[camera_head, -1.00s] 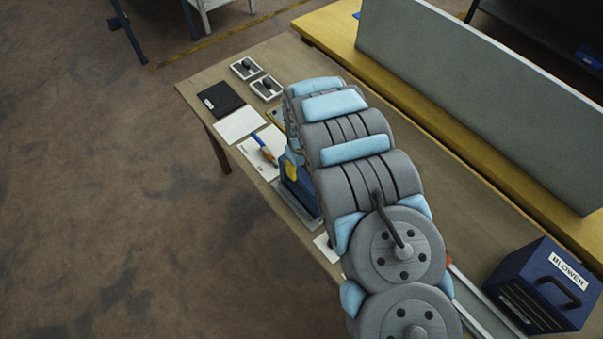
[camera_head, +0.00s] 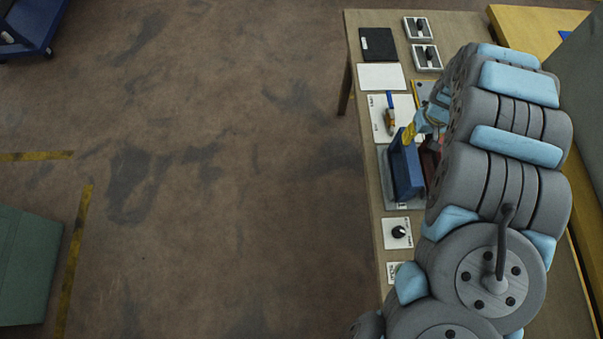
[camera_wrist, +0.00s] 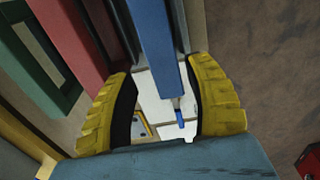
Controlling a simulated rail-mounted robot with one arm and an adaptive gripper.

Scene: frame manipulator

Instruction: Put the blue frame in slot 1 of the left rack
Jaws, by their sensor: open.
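The blue frame (camera_head: 406,166) stands upright near the table's left edge in the head view. In the wrist view its blue bar (camera_wrist: 156,48) reaches down from the top between the two yellow-padded fingers of my gripper (camera_wrist: 165,108). The fingers are apart, with a gap beside the bar. In the head view a yellow fingertip of my gripper (camera_head: 409,137) shows at the frame's upper end. A red frame (camera_wrist: 72,42) and a green frame (camera_wrist: 48,62) stand left of the blue one in the wrist view. My arm hides most of the rack; I cannot read slot numbers.
On the table (camera_head: 372,205) lie a black pad (camera_head: 378,45), a white pad (camera_head: 381,77), a sheet with a blue-tipped tool (camera_head: 390,112), two switch boxes (camera_head: 417,28) and a knob plate (camera_head: 397,234). The floor left of the table is open.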

